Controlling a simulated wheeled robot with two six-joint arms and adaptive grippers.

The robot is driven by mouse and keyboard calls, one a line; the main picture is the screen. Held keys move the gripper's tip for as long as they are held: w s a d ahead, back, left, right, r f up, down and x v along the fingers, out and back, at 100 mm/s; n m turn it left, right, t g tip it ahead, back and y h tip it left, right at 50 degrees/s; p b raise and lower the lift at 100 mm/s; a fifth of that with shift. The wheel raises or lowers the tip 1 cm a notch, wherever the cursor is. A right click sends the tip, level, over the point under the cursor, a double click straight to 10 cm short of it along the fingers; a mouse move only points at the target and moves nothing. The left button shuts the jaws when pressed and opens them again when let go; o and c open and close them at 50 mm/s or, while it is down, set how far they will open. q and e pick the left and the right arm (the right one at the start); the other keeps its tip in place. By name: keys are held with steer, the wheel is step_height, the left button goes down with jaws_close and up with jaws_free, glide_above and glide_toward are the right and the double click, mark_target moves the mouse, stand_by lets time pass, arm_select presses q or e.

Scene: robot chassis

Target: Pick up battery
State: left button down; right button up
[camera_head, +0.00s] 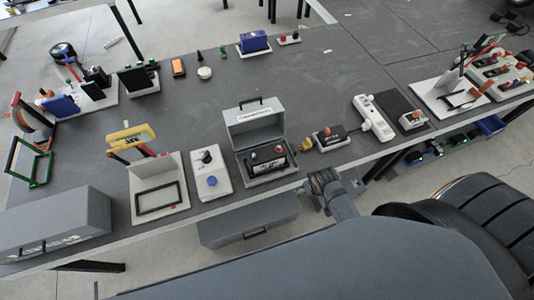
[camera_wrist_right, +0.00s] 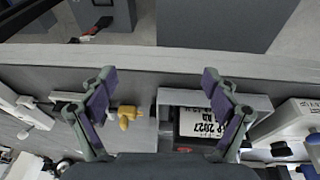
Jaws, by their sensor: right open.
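A black item with a light label and red caps, seemingly the battery (camera_head: 265,162), lies inside an open grey box (camera_head: 285,178) near the table's front edge. In the right wrist view the black labelled item (camera_wrist_right: 197,124) sits in the box at the lower right, partly hidden by a finger. In the head view my right gripper (camera_head: 322,182) is at the table's front edge, just right of the box. My left gripper is not in view.
A yellow piece (camera_head: 306,145) is right of the box, with a white power strip (camera_head: 374,118) farther right. A white board with a blue button (camera_head: 211,182) stands left of it. The table middle (camera_head: 300,85) is clear. A blue item (camera_head: 254,41) is at the back.

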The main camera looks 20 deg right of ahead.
step_height(320, 180, up, 16)
steer(key=w+a+m+p, duration=0.1)
steer(key=p, duration=0.2)
steer(key=m+g+y, duration=0.1)
steer(key=m+g, duration=0.2)
steer(key=m, duration=1.4)
glide_above(266, 153)
steer(key=f, duration=0.6)
steer(key=shift+w+a+f, duration=0.15)
steer(key=shift+w+f, duration=0.15)
steer(key=shift+w, duration=0.05)
steer(key=f+b, duration=0.1)
steer(key=f, duration=0.3)
steer(key=shift+s+f, duration=0.2)
steer(key=shift+f+b, duration=0.3)
steer(key=shift+f, duration=0.05)
steer(key=shift+w+f, duration=0.15)
steer(key=f+b, duration=0.1)
steer(key=b, duration=0.1)
steer(key=f+b, duration=0.3)
steer(key=f, duration=0.1)
steer(key=shift+s+d+f+b, duration=0.15)
steer(key=shift+s+d+b, duration=0.05)
steer(key=shift+s+b, duration=0.2)
jaws_close()
steer(key=shift+w+r, duration=0.1)
steer(key=shift+r, duration=0.2)
